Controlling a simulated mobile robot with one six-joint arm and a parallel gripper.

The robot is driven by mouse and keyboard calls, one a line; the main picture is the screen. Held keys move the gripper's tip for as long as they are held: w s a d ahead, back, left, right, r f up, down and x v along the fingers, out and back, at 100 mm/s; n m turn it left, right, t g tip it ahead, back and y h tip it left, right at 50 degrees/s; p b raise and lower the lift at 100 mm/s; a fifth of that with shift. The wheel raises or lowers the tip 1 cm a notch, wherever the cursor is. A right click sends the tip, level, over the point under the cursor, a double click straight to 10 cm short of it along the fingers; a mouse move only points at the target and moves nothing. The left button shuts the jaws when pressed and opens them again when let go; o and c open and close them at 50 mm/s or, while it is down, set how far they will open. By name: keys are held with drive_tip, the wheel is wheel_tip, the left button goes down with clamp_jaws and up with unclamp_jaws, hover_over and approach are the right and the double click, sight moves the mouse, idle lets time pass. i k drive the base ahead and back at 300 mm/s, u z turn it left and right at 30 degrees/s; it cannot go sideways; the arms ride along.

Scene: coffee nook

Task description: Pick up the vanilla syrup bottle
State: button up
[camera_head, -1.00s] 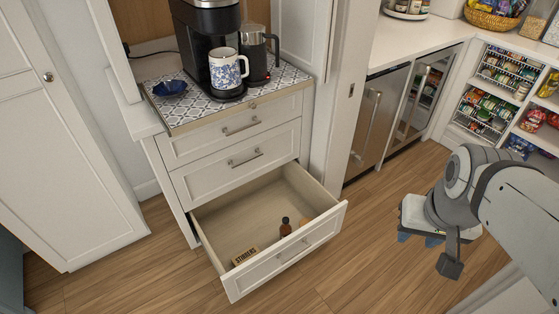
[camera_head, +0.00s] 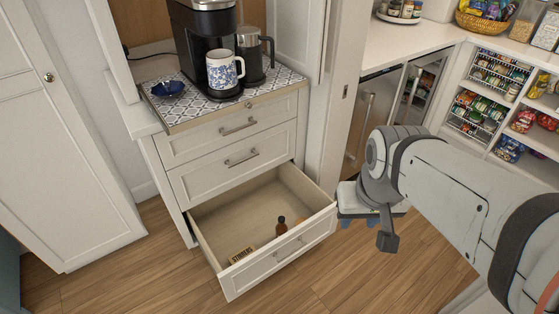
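A small dark brown bottle with a black cap (camera_head: 281,227), which looks like the syrup bottle, stands in the open bottom drawer (camera_head: 240,208), near its front right. Its label is too small to read. My gripper (camera_head: 372,222) is to the right of the drawer, apart from the bottle.
A box marked "stirrers" (camera_head: 242,255) lies at the drawer's front left. A small tan item (camera_head: 299,221) sits right of the bottle. The drawer front (camera_head: 279,262) sticks out over the wood floor. The counter above holds a coffee machine (camera_head: 207,55) and a patterned mug (camera_head: 224,69).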

sight(281, 228)
drive_tip(key=z, duration=0.05)
drive_tip(key=i, duration=0.95)
drive_tip(key=u, duration=0.1)
